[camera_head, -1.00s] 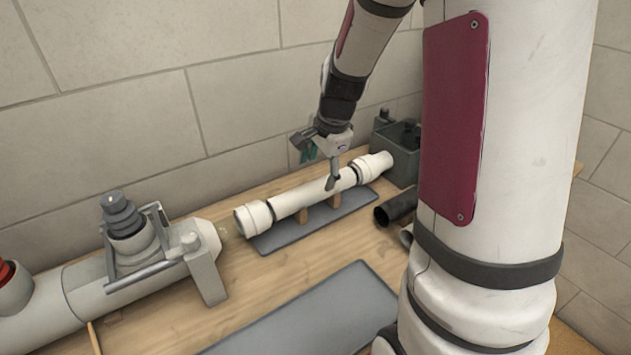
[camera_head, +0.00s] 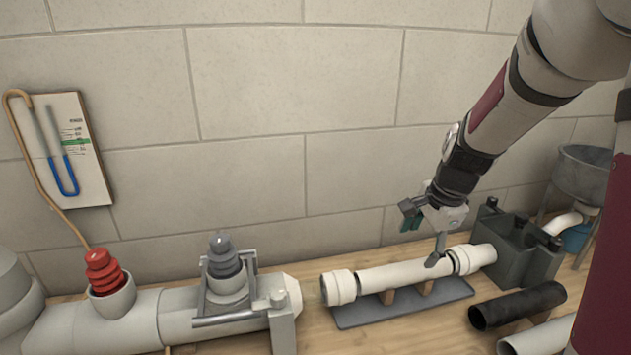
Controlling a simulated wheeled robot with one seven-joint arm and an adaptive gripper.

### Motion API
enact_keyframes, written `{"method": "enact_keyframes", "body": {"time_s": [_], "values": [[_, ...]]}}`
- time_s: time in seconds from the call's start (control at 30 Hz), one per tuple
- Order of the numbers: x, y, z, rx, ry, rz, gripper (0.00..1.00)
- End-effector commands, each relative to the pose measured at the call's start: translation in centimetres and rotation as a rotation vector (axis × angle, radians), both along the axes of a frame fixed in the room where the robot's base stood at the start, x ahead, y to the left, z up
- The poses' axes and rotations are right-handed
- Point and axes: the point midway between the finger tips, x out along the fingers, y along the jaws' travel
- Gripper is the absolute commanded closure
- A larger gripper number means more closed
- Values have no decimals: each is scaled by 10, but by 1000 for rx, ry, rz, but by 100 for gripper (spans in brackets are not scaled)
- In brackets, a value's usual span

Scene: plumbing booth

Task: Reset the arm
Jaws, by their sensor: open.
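My gripper (camera_head: 422,243) is at the end of my arm, which comes down from the upper right. It is open. One finger shows in front of the white pipe (camera_head: 398,276) and the other parts are above and behind it. I cannot tell whether it touches the pipe. The white pipe, with a wider collar at each end, lies on small wooden supports over a dark grey tray (camera_head: 349,319). Nothing is seen lifted in my gripper.
A large grey pipe assembly with a clamp frame (camera_head: 237,319), a dark plug (camera_head: 222,257) and a red plug (camera_head: 104,271) stands left. A dark grey box (camera_head: 528,262) is at the white pipe's right end. A black pipe (camera_head: 518,305) lies front right. A gauge board (camera_head: 88,180) hangs on the wall.

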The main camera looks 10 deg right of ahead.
Motion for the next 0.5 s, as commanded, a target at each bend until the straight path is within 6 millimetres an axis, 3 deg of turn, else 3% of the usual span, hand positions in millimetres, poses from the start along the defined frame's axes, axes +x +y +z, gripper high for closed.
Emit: {"method": "enact_keyframes", "body": {"time_s": [0.13, 0.23, 0.5], "values": [[-8, 11, 16, -16, -6, 60, 33], [-25, 31, 44, -50, -15, 183, 33], [-112, 101, 133, -209, -39, 694, 33]]}}
